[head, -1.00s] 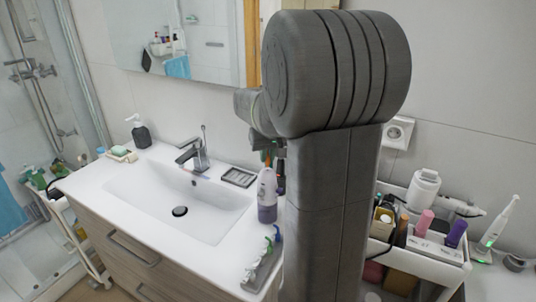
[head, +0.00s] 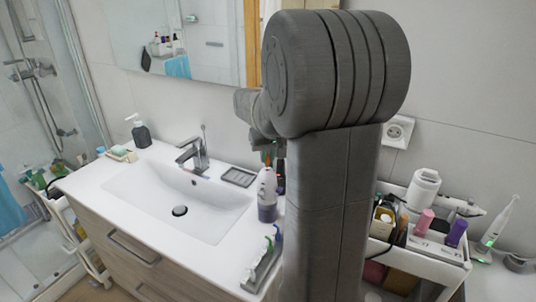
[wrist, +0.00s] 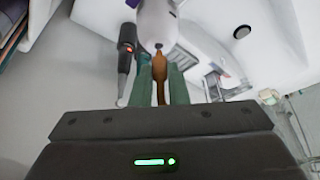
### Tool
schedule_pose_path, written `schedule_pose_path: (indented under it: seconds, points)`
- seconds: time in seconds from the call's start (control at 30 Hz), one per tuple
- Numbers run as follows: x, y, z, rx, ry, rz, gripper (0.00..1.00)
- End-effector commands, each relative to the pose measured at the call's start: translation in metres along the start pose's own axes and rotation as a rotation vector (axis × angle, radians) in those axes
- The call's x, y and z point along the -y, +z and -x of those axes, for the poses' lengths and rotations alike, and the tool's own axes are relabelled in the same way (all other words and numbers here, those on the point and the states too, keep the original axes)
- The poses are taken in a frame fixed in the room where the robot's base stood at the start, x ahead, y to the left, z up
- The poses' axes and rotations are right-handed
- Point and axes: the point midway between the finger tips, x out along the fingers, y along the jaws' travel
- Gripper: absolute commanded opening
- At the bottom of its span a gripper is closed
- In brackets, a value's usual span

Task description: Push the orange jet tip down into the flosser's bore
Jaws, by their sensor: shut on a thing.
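The orange jet tip (wrist: 160,69) is held between the green fingers of my gripper (wrist: 161,80), seen in the wrist view. Its far end points at the small dark bore in the top of the white flosser (wrist: 157,22). The end and the bore look very close, but I cannot tell whether they touch. In the head view the flosser (head: 267,204) stands upright on the washbasin counter with a purplish lower body. My gripper (head: 268,154) is just above it there, mostly hidden by my arm.
A dark handle with an orange light (wrist: 126,47) stands close beside the flosser. A rack of small brush heads (head: 262,268) lies at the counter's front edge, and a dark soap dish (head: 238,177) lies behind. A loaded white cart (head: 430,250) stands right.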

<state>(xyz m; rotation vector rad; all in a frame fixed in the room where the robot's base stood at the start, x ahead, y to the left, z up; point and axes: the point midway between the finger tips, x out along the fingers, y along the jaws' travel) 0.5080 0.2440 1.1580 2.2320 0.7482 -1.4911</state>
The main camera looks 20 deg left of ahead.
Motion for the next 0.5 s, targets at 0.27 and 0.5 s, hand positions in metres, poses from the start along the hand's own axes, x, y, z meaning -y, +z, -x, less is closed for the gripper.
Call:
schedule_pose_path:
  seconds: [0.27, 0.5]
  points:
    - [0.0, 0.003, -0.008, 0.0, 0.0, 0.0, 0.0]
    - [0.0, 0.006, -0.013, 0.001, 0.0, 0.0, 0.0]
